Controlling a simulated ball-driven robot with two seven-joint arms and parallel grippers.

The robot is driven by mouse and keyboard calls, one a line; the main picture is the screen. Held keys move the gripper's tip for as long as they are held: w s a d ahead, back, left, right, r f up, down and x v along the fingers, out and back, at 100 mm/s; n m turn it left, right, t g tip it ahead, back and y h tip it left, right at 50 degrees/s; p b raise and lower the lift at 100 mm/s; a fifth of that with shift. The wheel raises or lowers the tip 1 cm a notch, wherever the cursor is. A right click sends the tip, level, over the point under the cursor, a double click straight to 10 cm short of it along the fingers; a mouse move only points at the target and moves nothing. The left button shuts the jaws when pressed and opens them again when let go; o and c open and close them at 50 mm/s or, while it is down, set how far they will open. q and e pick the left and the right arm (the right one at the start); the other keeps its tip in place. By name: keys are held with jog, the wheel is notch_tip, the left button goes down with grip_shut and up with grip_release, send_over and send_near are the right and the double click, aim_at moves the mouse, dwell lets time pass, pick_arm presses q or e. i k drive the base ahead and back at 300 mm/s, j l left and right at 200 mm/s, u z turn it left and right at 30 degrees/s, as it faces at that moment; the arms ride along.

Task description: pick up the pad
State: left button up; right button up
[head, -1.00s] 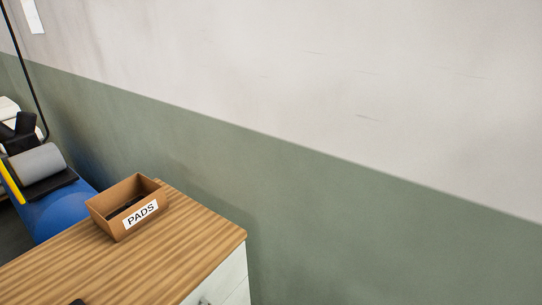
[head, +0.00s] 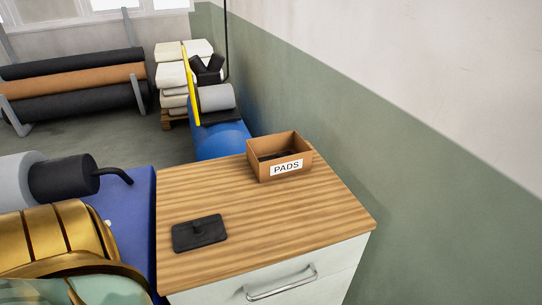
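A dark flat rectangular pad (head: 199,234) with a small raised knob lies on the wooden top of a cabinet (head: 240,225), near its front left edge. A brown open box (head: 279,158) labelled PADS stands at the back of the same top. Something dark lies inside the box, but I cannot make out what. Neither of my grippers shows in the head view.
A white drawer with a metal handle (head: 282,284) is below the wooden top. To the left is a blue surface (head: 130,215) with a gold ribbed object (head: 60,236) and a dark cylinder (head: 64,178). The wall (head: 400,190) runs close along the right.

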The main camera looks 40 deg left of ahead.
aim_at(187, 236)
jog(key=u, duration=2.05)
